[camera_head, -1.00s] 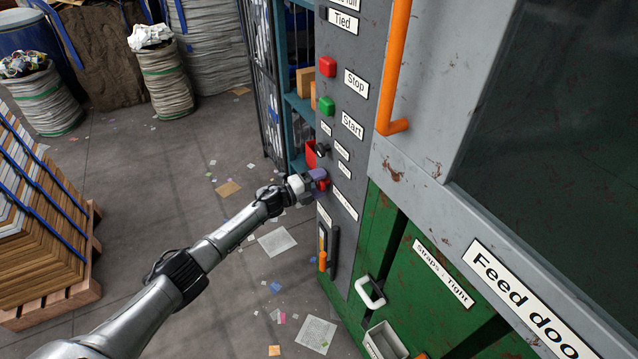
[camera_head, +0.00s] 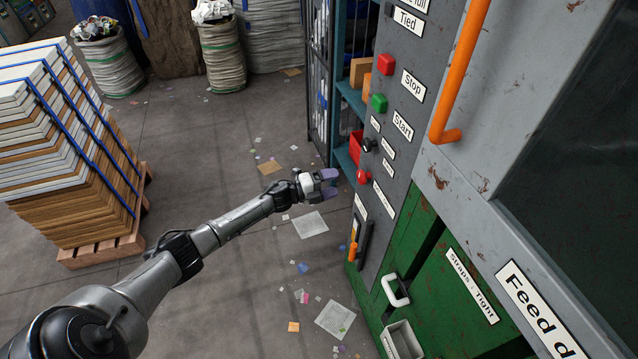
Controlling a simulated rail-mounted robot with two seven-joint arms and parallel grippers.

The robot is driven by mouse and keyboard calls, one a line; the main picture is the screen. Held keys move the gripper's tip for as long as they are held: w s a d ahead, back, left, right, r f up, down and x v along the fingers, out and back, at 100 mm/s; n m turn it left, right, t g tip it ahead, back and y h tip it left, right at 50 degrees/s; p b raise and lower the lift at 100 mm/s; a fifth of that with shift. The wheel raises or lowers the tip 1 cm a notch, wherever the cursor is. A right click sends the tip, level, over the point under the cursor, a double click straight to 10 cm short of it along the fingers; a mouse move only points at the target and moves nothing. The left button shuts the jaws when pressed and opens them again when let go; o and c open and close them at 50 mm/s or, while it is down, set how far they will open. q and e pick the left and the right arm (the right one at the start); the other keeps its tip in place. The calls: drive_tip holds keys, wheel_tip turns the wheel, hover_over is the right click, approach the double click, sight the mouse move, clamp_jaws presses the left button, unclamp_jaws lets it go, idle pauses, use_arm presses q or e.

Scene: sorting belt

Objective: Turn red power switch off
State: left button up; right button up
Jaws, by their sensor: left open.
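The red switch (camera_head: 363,177) is a small round red knob low on the grey control panel (camera_head: 392,75), just left of a white label too small to read. Its on or off position cannot be told from here. My left gripper (camera_head: 331,183) has purple fingertips. It is open and empty, a little to the left of the red switch and apart from it. My right gripper is not in view.
Above the switch are a black knob (camera_head: 369,145), a green Start button (camera_head: 378,103) and a red Stop button (camera_head: 386,64). An orange handle (camera_head: 462,70) sticks out at the right. Strapped stacked sheets (camera_head: 70,150) stand at the left. The floor between is open, with scraps.

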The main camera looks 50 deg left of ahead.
use_arm(q)
drive_tip(key=v, duration=0.4)
drive_tip(key=shift+p, duration=0.3)
idle(0.4)
